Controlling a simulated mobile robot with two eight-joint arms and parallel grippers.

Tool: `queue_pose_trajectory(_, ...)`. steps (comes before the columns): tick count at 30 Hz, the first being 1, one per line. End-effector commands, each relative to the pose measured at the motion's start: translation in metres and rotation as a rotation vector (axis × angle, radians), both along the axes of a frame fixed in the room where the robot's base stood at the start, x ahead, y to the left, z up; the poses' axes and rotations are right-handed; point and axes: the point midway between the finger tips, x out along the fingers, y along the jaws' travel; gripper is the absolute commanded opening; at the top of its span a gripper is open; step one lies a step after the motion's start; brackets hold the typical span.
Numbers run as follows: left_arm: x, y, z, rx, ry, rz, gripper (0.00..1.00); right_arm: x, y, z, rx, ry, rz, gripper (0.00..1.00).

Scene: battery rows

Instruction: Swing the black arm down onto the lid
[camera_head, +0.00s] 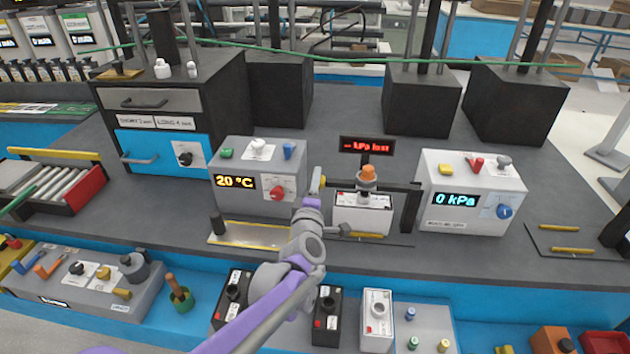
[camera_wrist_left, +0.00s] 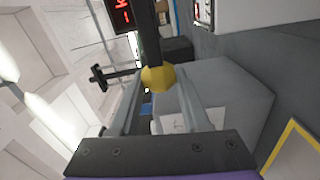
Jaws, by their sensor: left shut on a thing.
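The black arm (camera_head: 397,187) stands as a roughly level bar above a white battery-like box (camera_head: 362,219) in the middle of the bench. Its yellow knob (camera_head: 318,184) is at the left end. My left gripper (camera_head: 316,199) is at that knob, its fingers small and partly hidden in the head view. In the left wrist view, the fingers (camera_wrist_left: 158,88) are shut on the yellow knob (camera_wrist_left: 158,77), with the black arm (camera_wrist_left: 147,38) running upward from it. An orange cap (camera_head: 368,172) sits above the box; the lid itself is hard to make out. My right gripper is not in view.
A grey box reading 20 °C (camera_head: 256,180) stands to the left and a white box reading 0 kPa (camera_head: 471,195) to the right, both close by. A red-lettered display (camera_head: 367,146) rises behind. Several batteries stand along the front, one being a black battery (camera_head: 327,318).

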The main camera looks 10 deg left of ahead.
Motion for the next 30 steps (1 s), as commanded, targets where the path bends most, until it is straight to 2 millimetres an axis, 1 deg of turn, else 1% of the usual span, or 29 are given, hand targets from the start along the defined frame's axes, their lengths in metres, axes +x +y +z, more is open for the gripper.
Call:
queue_pose_trajectory(3,-0.0007,-0.0025,-0.0045,0.003,0.005,-0.007,0.0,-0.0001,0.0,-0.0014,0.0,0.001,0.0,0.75)
queue_pose_trajectory(15,-0.0015,-0.0035,-0.0067,0.001,0.007,-0.01,0.0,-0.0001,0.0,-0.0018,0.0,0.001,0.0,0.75)
queue_pose_trajectory(16,-0.0014,-0.0035,-0.0066,0.001,0.007,-0.009,0.52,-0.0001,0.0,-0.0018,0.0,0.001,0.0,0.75)
queue_pose_trajectory(20,-0.0013,-0.0031,-0.0059,0.001,0.006,-0.008,0.75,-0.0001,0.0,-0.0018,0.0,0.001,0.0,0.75)
queue_pose_trajectory(30,-0.0032,-0.002,-0.004,0.0,0.004,-0.005,0.75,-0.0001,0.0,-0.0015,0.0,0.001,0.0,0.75)
